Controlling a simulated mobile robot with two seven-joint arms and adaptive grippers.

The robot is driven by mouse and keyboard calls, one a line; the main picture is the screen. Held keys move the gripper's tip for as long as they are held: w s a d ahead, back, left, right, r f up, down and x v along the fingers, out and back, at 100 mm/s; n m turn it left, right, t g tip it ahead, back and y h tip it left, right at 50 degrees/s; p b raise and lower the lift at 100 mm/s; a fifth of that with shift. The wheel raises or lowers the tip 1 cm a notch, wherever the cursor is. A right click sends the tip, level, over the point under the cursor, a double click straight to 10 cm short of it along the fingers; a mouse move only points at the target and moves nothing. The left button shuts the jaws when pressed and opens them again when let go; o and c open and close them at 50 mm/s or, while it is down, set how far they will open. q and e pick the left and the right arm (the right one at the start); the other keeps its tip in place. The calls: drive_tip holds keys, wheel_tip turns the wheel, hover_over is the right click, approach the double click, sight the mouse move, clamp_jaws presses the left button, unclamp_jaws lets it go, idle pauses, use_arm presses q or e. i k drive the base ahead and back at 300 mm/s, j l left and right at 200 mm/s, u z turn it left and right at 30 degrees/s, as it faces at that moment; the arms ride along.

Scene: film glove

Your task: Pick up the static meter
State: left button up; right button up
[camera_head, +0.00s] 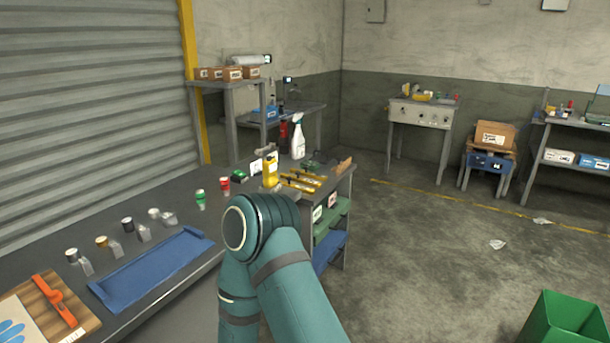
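A yellow upright object (270,171) with a grey top stands toward the far end of the dark workbench (170,225). I cannot tell whether it is the static meter; nothing in view is clearly marked as one. Several flat yellow tools (303,180) lie just to its right. A small green-and-black item (239,176) lies to its left. One of my teal arms rises from the bottom centre, bent in front of the bench edge, and hides part of the bench. Neither gripper shows.
A blue mat (150,268), several small jars and a wooden board (50,312) with an orange tool occupy the near bench. A white spray bottle (298,137) stands at the back. A green bin (562,318) is on the floor at lower right. Open floor lies right of the bench.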

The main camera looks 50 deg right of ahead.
sight(269, 165)
drive_tip(key=z, duration=1.35)
drive_tip(key=i+l+z, duration=0.2)
drive_tip(key=i+l, duration=0.15)
drive_tip(key=i, duration=0.15)
